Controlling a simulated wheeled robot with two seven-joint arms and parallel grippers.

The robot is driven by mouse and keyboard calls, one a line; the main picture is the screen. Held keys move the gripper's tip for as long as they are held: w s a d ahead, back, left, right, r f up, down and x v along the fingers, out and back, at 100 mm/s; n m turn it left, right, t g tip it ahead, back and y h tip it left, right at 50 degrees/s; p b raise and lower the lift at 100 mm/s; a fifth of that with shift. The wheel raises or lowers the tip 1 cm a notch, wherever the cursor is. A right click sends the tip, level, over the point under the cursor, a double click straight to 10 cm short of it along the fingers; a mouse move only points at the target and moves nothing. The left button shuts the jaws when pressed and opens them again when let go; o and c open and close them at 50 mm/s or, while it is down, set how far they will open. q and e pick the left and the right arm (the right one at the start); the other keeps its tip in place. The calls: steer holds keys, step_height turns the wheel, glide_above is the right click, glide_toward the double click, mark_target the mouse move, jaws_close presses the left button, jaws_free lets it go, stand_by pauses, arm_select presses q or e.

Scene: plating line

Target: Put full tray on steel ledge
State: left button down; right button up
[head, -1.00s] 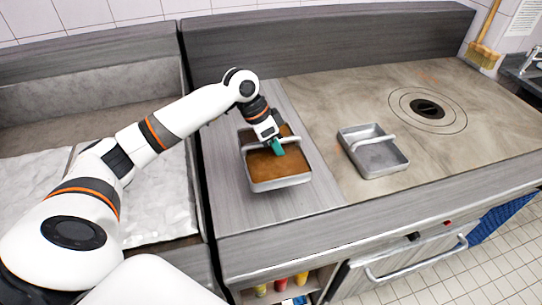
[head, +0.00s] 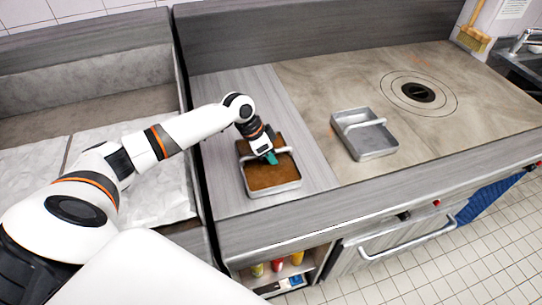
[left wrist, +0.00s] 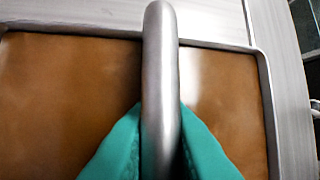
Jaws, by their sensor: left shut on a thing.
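The full tray (head: 272,190) is a steel tray with a brown filling and a bar handle across it. It is on the grey steel ledge (head: 225,205) left of the stove top; I cannot tell whether it touches the ledge or is just above it. My left gripper (head: 270,158) is shut on the tray's handle. In the left wrist view the green fingertips (left wrist: 160,145) sit on both sides of the handle (left wrist: 160,70), with the brown filling (left wrist: 70,85) below. My right gripper is not in view.
An empty steel tray (head: 376,141) with a handle stands on the stove top (head: 320,95), right of the full tray. A round burner (head: 418,92) lies farther back right. A shelf with bottles (head: 277,265) is below the front edge. The ledge behind the full tray is clear.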

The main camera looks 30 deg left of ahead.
arm_select(q)
steer(key=shift+f, duration=0.1)
steer(key=c, duration=1.4)
jaws_free()
steer(key=b+v, duration=0.2)
steer(key=v, duration=1)
steer(key=shift+s+d, duration=0.1)
